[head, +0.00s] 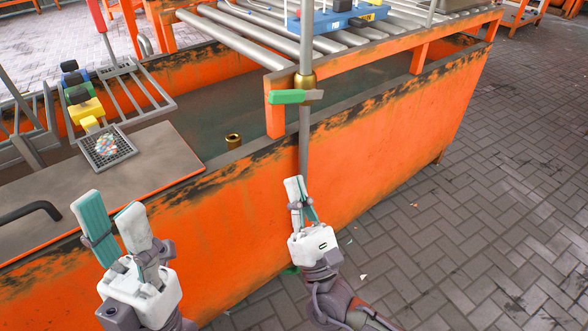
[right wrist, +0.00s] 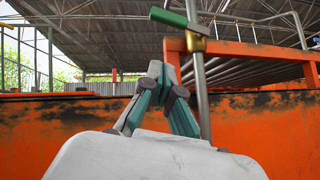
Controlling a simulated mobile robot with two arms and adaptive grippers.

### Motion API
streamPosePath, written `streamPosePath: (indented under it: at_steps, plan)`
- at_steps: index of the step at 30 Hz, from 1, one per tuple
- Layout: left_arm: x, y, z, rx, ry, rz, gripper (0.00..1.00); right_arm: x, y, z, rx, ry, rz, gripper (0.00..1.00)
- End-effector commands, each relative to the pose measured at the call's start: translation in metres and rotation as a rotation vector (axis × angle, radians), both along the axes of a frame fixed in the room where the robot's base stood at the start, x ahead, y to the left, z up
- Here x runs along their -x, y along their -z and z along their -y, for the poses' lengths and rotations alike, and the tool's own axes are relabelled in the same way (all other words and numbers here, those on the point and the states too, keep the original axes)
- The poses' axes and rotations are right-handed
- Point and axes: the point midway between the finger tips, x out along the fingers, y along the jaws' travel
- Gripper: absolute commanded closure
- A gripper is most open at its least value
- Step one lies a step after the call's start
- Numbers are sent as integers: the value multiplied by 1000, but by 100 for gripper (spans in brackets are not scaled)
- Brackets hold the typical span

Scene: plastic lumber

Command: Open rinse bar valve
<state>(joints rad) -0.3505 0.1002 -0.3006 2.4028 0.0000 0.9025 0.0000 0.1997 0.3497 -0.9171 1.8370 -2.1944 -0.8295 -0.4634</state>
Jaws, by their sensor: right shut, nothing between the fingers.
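The valve has a green lever handle (head: 287,97) and a brass body (head: 305,82) on a vertical grey pipe (head: 304,140) at the tank's front edge. The handle lies across the pipe and points left in the head view. In the right wrist view the green handle (right wrist: 169,17) is above my fingers. My right gripper (head: 297,181) is shut and empty, below the handle and beside the pipe, apart from the handle. My left gripper (head: 108,208) is open and empty in front of the tank at the lower left.
An orange tank (head: 240,225) with worn edges stands close in front. A roller conveyor (head: 350,40) carries a blue block with small parts (head: 338,15). A brown board (head: 150,165) with a black handle lies at left. Brick floor at right is clear.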

Motion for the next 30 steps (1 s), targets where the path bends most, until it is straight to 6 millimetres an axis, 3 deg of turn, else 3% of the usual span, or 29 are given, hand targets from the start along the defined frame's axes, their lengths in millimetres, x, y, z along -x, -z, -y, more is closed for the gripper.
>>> streamPosePath:
  at_steps: [13, 21, 30]
  plan:
    - [-1, -1, 0, -1, 0, -4, 60, -63, -63, -24, -4, 1, -2, 100]
    - [-1, -8, 1, -2, 0, -6, 60, -66, -94, -14, -3, 1, -5, 100]
    - [-1, -8, 1, -2, 0, -6, 60, -67, -97, -13, -2, 1, -5, 100]
